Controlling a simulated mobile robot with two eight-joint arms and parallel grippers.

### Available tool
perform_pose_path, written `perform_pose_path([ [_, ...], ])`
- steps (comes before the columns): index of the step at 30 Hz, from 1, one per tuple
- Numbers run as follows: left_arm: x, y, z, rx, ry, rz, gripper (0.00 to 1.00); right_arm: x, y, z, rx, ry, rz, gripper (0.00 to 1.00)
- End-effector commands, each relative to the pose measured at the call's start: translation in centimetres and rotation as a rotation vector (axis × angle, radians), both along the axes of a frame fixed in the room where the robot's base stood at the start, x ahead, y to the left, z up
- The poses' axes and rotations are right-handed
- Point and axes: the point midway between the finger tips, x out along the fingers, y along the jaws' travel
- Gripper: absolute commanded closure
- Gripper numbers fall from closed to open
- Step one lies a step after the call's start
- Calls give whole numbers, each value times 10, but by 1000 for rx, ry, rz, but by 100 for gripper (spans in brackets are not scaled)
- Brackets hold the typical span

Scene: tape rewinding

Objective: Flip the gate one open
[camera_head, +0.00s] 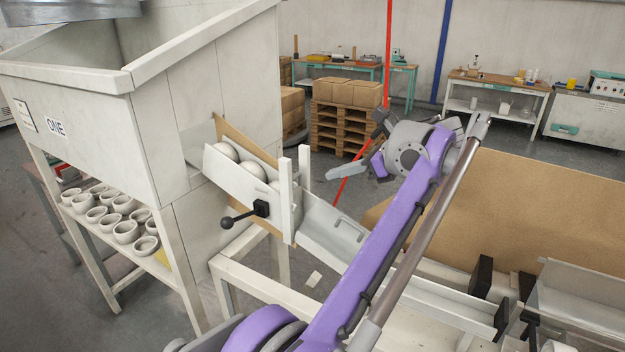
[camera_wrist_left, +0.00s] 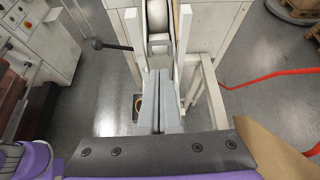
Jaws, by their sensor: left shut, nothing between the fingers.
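Gate one is the white upright frame (camera_head: 286,205) across the chute below the bin labelled ONE. A black lever (camera_head: 240,213) with a round knob sticks out from its left side. White rounded pieces (camera_head: 250,170) sit in the chute behind the gate. In the left wrist view the lever (camera_wrist_left: 98,44) is left of the gate posts (camera_wrist_left: 128,28), and a white piece (camera_wrist_left: 157,14) shows between them. My left gripper (camera_head: 345,172) is shut and empty, to the right of the gate and apart from the lever. My right gripper is out of view.
The bin (camera_head: 110,115) stands at left, with several white cups (camera_head: 125,232) on a shelf below. A metal trough (camera_head: 335,230) slopes down right from the gate. A brown board (camera_head: 540,210) lies at right. Pallets and workbenches stand far behind.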

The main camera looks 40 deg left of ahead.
Motion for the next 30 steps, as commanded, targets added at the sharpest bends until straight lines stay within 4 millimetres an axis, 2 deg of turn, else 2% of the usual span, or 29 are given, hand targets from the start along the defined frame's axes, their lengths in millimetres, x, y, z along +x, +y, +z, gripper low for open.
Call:
perform_pose_path([
  [16,-8,74,-44,0,0,4,100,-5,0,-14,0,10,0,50],
  [21,-8,83,-49,-1,-1,2,100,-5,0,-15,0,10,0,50],
  [30,-8,84,-50,-1,0,1,100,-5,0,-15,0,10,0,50],
])
